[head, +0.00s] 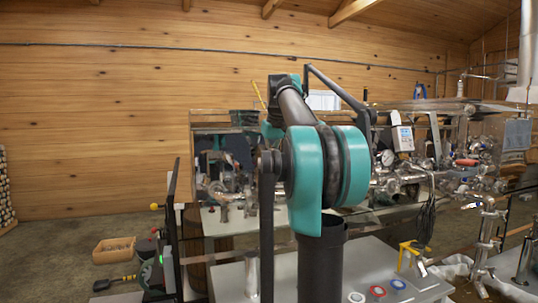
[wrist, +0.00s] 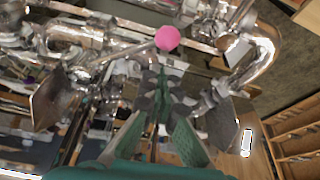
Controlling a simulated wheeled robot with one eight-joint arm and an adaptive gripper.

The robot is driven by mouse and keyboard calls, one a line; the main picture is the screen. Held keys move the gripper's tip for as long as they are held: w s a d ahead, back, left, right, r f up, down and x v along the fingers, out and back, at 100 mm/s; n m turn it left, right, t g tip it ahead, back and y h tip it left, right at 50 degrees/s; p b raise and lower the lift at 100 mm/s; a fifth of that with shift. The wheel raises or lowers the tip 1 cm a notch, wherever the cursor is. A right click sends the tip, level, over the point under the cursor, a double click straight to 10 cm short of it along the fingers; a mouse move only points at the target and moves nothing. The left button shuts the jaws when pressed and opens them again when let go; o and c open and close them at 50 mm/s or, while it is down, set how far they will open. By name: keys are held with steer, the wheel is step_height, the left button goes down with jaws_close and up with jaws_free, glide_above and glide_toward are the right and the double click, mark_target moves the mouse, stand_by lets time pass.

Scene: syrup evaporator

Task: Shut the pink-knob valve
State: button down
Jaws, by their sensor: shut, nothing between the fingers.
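The pink knob (wrist: 167,38) is a round ball in the upper middle of the wrist view, on what looks like a thin metal lever running down to the left among shiny pipes. My gripper (wrist: 158,88) is shut and empty, its grey fingertips together a little below the knob in the picture. A gap shows between them in the picture; the distance in depth is hard to tell. The valve body is hard to pick out among the pipes. In the head view my arm stands in front of the pipework, and I cannot make out the knob or my gripper there.
Steel pipes and fittings (wrist: 263,62) crowd around the gripper on both sides. In the head view, a gauge (head: 388,158) and pipework stand to the right of my arm.

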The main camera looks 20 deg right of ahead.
steer(key=shift+s+f, duration=0.2)
steer(key=shift+s, duration=0.65)
steer(key=shift+s+d+n, duration=0.3)
steer(key=shift+s+n, duration=0.05)
steer(key=shift+n, duration=0.15)
steer(key=shift+s+d+n+y, duration=0.6)
steer(key=shift+s+d+n, duration=0.35)
steer(key=shift+n, duration=0.35)
steer(key=d+n, duration=0.1)
steer(key=s+d+n+y, duration=0.1)
steer(key=shift+s+n+g, duration=0.25)
steer(key=shift+n+g, duration=0.05)
steer(key=shift+g, duration=0.1)
steer(key=d+n, duration=0.1)
steer(key=s+d+n, duration=0.1)
steer(key=n, duration=0.1)
steer(key=shift+d+g+y, duration=0.15)
steer(key=shift+g+y, duration=0.15)
steer(key=shift+s+d, duration=0.15)
steer(key=shift+d, duration=0.5)
steer(key=shift+a, duration=0.1)
